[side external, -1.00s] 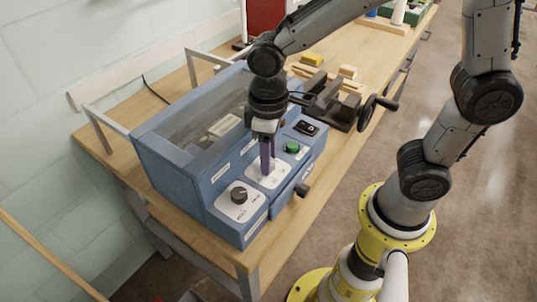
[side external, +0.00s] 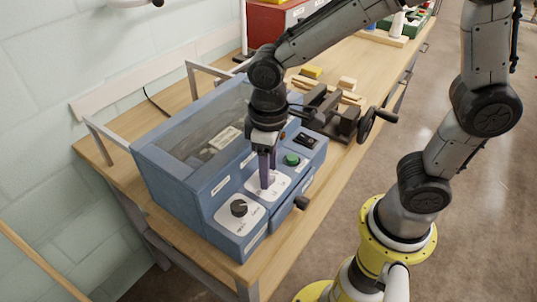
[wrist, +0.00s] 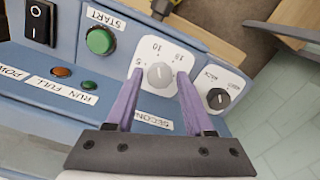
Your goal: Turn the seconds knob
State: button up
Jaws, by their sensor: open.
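The seconds knob (wrist: 159,75) is a round grey knob on a white dial plate (wrist: 150,49) marked with numbers, in the wrist view. A label beginning "SECON" is partly hidden by my gripper. My gripper (wrist: 157,80) has two purple fingers, open, with one on each side of the knob. A gap seems to show between each finger and the knob, and I cannot tell if either touches. In the side view my gripper (side external: 267,184) points down at the same plate, and its fingers hide the knob.
A second black knob (wrist: 217,98) on its own white plate is close beside it. A green START button (wrist: 100,40) and a black rocker switch (wrist: 38,22) are on the other side. The blue machine (side external: 185,183) stands on a wooden bench with a vise (side external: 335,112) behind.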

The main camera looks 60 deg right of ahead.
aim_at(280, 177)
notch_tip(280, 177, up, 14)
dwell(0.4)
jog(key=shift+d+f, duration=0.1)
jog(key=s+d+r+m+t, duration=0.2)
jog(key=s+d+m+t, duration=0.1)
jog(key=s+d, duration=0.35)
jog(key=s+d+f+t, duration=0.2)
jog(key=s+d+f, duration=0.2)
jog(key=f, duration=0.1)
jog(key=shift+f+m+t, duration=0.3)
jog(key=shift+f+m, duration=0.05)
jog(key=shift+m, duration=0.05)
